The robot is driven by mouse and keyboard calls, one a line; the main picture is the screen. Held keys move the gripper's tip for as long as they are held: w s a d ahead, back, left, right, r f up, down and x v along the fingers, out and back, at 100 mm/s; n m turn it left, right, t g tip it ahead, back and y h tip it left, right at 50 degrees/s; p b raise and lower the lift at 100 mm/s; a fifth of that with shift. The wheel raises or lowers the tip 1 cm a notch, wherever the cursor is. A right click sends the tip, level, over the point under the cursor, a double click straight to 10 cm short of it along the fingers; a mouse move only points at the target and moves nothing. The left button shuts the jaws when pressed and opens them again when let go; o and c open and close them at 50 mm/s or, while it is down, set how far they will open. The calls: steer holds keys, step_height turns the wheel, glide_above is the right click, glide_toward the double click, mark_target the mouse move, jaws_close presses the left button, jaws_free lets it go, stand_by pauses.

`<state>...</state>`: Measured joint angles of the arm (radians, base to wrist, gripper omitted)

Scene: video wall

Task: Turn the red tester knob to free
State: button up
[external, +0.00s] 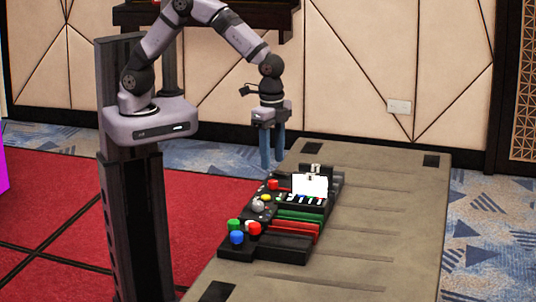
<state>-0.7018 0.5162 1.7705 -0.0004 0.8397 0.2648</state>
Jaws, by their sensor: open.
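A black tester panel (268,242) lies on the grey table. One red knob-like part (272,184) sits at its far left edge. Another red part (254,228) sits at its near end, beside a green one (233,225) and a blue one (237,238). I cannot tell which red part is the tester knob, and no "free" marking is readable. My gripper (271,164) points down with its blue fingers apart and empty. It appears above the panel's far end, near the far red part; the exact gap is unclear.
A small lit white screen (309,186) stands on the panel's far right part, with small coloured pieces below it. Green strips (300,215) and red strips (293,232) lie on the panel. The grey table (385,215) is clear to the right.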

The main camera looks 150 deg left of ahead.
mark_target(273, 180)
steer(key=shift+w+a+r+m, duration=0.3)
steer(key=shift+w+r+m, duration=0.05)
steer(key=shift+r+m, duration=0.25)
steer(key=shift+s+d+f+m, duration=0.1)
steer(key=shift+s+d+m, duration=0.15)
steer(key=shift+m, duration=0.55)
steer(key=shift+f, duration=0.1)
steer(key=shift+f+p, duration=0.55)
steer(key=shift+f, duration=3.05)
steer(key=c, duration=1.1)
